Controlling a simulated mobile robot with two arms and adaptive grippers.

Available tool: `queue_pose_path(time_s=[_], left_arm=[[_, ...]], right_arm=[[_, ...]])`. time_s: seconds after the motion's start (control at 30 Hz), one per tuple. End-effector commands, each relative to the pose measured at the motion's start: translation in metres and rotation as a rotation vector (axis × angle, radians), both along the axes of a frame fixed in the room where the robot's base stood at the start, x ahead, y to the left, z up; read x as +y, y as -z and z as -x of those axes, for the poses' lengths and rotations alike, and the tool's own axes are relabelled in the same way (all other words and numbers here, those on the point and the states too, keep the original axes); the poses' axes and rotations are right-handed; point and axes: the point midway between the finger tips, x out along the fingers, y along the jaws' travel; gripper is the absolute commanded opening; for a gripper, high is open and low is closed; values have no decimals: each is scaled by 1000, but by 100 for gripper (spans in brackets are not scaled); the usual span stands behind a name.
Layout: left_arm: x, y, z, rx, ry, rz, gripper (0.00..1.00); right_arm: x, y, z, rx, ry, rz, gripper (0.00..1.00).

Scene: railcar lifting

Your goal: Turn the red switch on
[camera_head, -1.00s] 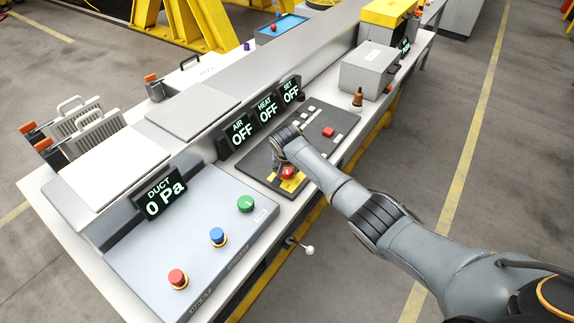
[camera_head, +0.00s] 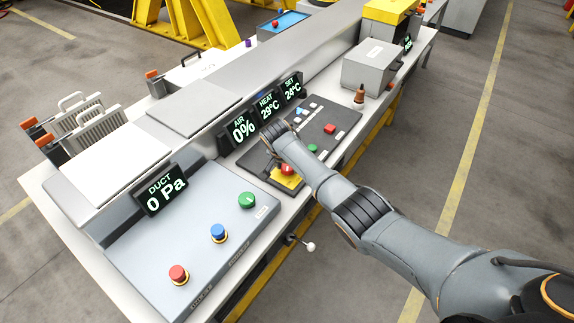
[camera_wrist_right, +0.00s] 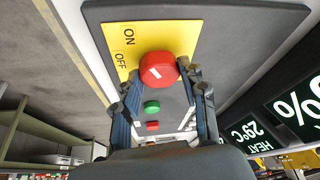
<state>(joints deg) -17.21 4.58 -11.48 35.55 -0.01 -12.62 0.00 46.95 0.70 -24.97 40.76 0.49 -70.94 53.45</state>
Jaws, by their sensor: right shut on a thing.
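The red switch (camera_head: 288,170) is a round red knob with a white mark, on a yellow plate (camera_head: 286,182) of the dark panel. In the right wrist view the red switch (camera_wrist_right: 160,70) sits by the printed words ON and OFF. My right gripper (camera_head: 281,160) comes down over it from the right, and its fingertips (camera_wrist_right: 162,76) are shut on the knob's sides. The three displays (camera_head: 268,108) behind the panel are lit with AIR 0%, HEAT 29°C and SET 24°C. My left gripper is not in view.
The dark panel also holds a green button (camera_head: 313,148), a red button (camera_head: 330,128) and small keys. Left of it, a grey panel (camera_head: 200,275) has red, blue and green knobs and a DUCT 0 Pa display (camera_head: 161,190). A grey box (camera_head: 370,68) stands farther back.

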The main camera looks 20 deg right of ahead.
Motion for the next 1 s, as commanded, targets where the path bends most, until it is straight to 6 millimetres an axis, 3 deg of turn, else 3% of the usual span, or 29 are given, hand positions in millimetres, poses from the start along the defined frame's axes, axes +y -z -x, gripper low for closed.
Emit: queue_pose_path(time_s=[0.07,0.1,0.2,0.67,1.0], left_arm=[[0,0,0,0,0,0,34],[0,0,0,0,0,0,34],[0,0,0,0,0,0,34],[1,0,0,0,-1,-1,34],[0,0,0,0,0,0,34]], right_arm=[[0,0,0,0,1,-2,11],[0,0,0,0,1,-2,50],[0,0,0,0,1,-2,65],[2,-8,2,-1,-1,-2,65],[14,-58,19,-4,0,-4,65]])
